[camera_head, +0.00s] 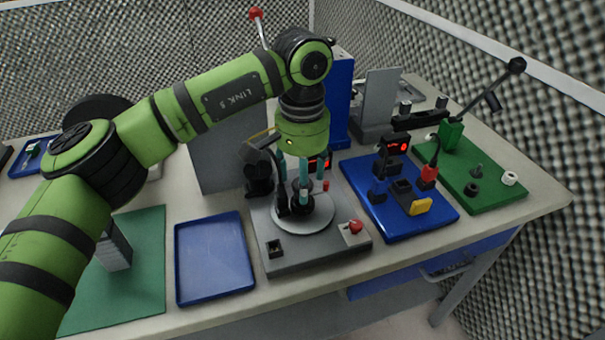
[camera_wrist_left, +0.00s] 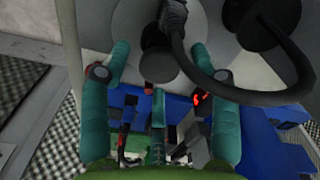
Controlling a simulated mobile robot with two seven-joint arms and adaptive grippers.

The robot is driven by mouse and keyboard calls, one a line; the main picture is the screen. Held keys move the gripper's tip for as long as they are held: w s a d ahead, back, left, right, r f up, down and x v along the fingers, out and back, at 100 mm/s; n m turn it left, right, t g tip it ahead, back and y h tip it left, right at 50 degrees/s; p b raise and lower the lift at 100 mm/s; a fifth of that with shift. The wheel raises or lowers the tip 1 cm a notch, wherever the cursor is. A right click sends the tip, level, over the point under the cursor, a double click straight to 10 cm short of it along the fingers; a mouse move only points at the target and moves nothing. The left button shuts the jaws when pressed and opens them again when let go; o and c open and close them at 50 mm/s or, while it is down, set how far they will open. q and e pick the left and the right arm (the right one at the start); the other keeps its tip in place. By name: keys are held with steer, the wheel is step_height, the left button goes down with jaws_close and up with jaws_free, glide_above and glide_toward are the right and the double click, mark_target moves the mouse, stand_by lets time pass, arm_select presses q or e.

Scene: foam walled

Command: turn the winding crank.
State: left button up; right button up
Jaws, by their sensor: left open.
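A round grey disc (camera_head: 316,214) lies on the grey machine base (camera_head: 290,262) at the middle of the table, with a dark upright part (camera_head: 303,198) standing on it. This looks like the winding crank, though its handle is hard to make out. My left gripper (camera_head: 303,180) points down over the disc, its teal fingers spread around the upright part. The left wrist view shows my left gripper (camera_wrist_left: 165,75) open, with the dark upright part (camera_wrist_left: 155,60) between its fingers and the disc (camera_wrist_left: 125,22) beyond. I cannot tell whether any finger touches it.
A red knob (camera_head: 355,226) is on the base's right corner. An empty blue tray (camera_head: 213,262) lies to the left. A blue board (camera_head: 390,222) with devices and a green board (camera_head: 480,190) with a lever are on the right. A grey panel (camera_head: 222,155) stands behind.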

arm_select(q)
steer(key=shift+f, duration=0.1)
steer(key=c, duration=1.1)
steer(key=shift+c, duration=0.2)
steer(key=shift+n, duration=0.6)
